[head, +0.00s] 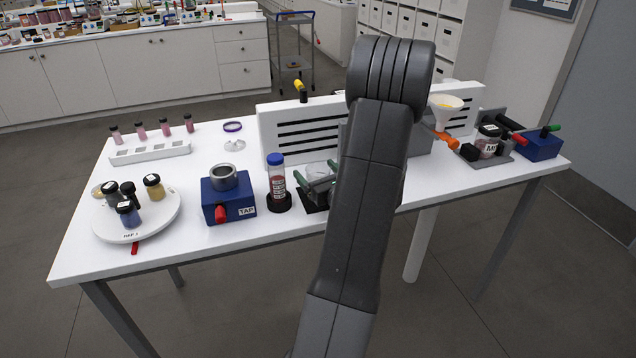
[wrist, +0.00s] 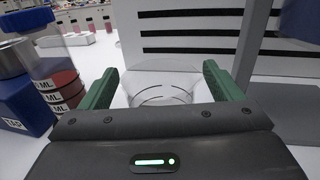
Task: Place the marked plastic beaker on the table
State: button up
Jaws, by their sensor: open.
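The marked plastic beaker (wrist: 163,90) is clear with dark lines on its wall. In the wrist view it stands between the two green fingers of my gripper (wrist: 165,88). The fingers are open, one on each side of it; I cannot tell whether either touches it. In the head view the beaker (head: 318,169) shows between the green fingertips (head: 316,180), left of my arm. Its base is hidden, so I cannot tell if it rests on the white table (head: 240,258).
A blue-capped tube (head: 276,180) in a black stand and a blue TAP block (head: 229,200) stand close on the left. A slotted white panel (head: 300,125) rises behind. Farther left is a round turntable (head: 160,217) with jars. A funnel (head: 446,107) stands right of my arm.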

jog(key=c, duration=1.2)
jog(key=shift+o, duration=0.2)
